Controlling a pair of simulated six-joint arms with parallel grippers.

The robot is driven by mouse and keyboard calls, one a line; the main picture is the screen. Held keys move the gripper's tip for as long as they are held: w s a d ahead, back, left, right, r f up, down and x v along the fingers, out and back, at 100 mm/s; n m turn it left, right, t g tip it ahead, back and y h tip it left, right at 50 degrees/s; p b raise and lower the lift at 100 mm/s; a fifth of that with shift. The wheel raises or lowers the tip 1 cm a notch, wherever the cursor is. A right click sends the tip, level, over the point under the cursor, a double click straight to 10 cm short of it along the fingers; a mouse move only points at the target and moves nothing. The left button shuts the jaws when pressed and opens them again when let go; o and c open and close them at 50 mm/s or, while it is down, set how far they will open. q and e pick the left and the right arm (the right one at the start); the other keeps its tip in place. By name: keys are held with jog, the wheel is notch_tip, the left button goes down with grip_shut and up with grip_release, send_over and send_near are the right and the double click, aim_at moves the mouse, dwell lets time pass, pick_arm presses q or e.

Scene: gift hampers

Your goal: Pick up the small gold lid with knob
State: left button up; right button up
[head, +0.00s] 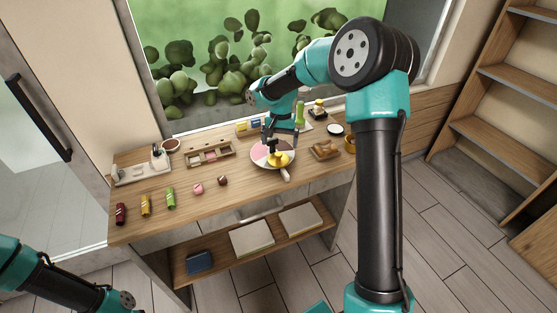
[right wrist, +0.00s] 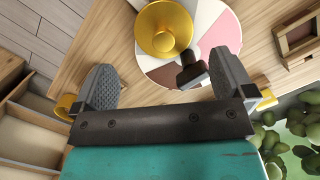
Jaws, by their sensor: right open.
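The small gold lid with its round knob (right wrist: 164,30) lies on a round plate with pink, white and brown segments (right wrist: 221,18). In the head view the gold lid (head: 280,161) shows on the same round plate (head: 259,153) near the table's middle. My right gripper (right wrist: 163,66) is open and empty, its two grey fingers spread on the near side of the lid, apart from it. It also shows above the plate in the head view (head: 280,142). A small black object (right wrist: 190,72) is beside the lid, between the fingers. My left gripper is out of frame; only part of that arm shows.
A wooden tray with compartments (head: 212,155) is left of the plate and a wooden block piece (head: 324,150) is right of it. Red, yellow and green cylinders (head: 146,205) stand at the front left. A white tray (head: 140,173) is at the back left.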

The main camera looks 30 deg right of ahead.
aim_at(279, 154)
jog(key=shift+f, duration=0.65)
jog(key=shift+a+f, duration=0.15)
jog(key=shift+f, duration=1.15)
jog(key=shift+a+f, duration=0.15)
jog(key=shift+f, duration=1.15)
jog(key=shift+c, duration=0.3)
jog(key=c, duration=0.7)
